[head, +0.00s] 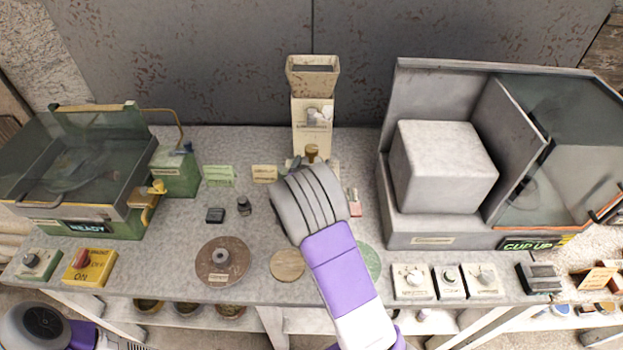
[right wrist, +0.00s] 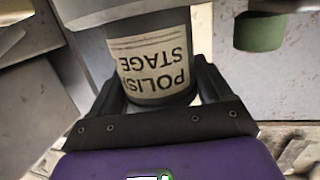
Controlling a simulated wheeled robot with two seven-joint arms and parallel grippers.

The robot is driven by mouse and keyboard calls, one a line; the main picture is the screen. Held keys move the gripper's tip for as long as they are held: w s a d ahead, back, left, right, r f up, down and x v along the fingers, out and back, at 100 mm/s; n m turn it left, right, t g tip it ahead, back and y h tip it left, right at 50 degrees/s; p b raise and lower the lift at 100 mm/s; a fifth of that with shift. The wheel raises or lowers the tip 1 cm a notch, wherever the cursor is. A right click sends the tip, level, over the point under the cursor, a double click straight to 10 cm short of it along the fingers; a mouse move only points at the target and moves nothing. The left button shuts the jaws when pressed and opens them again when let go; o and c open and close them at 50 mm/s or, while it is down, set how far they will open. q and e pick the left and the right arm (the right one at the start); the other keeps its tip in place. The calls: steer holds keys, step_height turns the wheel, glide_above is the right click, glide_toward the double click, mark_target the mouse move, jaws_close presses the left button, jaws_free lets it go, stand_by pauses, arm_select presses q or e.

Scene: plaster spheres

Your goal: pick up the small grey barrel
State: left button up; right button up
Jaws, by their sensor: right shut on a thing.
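The small grey barrel (right wrist: 153,75), a dark grey cylinder with a cream label reading "POLISH STAGE" upside down, sits between the fingers of my right gripper (right wrist: 158,88) in the right wrist view. The gripper is shut on it. In the head view my right wrist covers the fingers and the barrel, in front of the cream hopper stand (head: 312,125). I cannot tell whether the barrel touches anything beneath it. My left gripper is not in view; only part of my left arm shows at the lower left.
A glass-lidded green machine (head: 105,222) stands left, a grey cabinet with a pale block (head: 445,165) right. A brown disc (head: 222,275), a tan disc (head: 287,265), a small dark block (head: 215,215) and a small dark piece (head: 244,206) lie on the bench. Switch boxes line the front edge.

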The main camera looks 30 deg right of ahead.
jaws_close()
steer(key=shift+r, duration=0.1)
